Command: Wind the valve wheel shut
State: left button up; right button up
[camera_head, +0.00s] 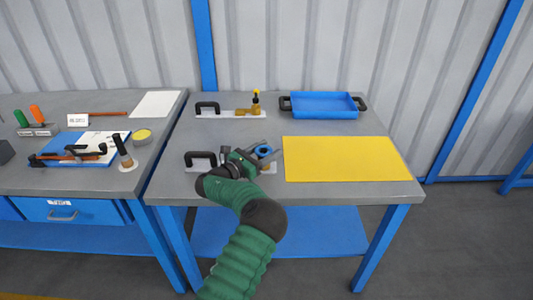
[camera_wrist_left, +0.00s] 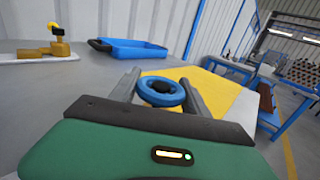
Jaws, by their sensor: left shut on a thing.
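The valve wheel (camera_head: 263,150) is a small blue ring near the front middle of the grey table. It also shows in the left wrist view (camera_wrist_left: 161,91), between the two fingers. My left gripper (camera_head: 262,155) reaches it from the front on a green arm and is shut on the wheel, a grey finger on each side. The valve's body below the wheel is mostly hidden by my gripper. A black handle (camera_head: 201,159) on a pale plate stands just left of the gripper. My right gripper is in neither view.
A yellow mat (camera_head: 343,159) lies right of the wheel. A blue tray (camera_head: 322,105) with black handles stands at the back. Left of it are another black handle (camera_head: 207,107) and a brass valve (camera_head: 254,106). A second table on the left holds tools and a blue board.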

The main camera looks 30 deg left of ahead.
pick_arm(q)
jog(key=shift+d+f, duration=0.15)
jog(key=o, duration=1.4)
jog(key=shift+w, duration=0.1)
jog(key=v, duration=1)
jog(key=a+v, duration=0.1)
jog(key=v, duration=0.4)
jog(key=shift+s, duration=0.9)
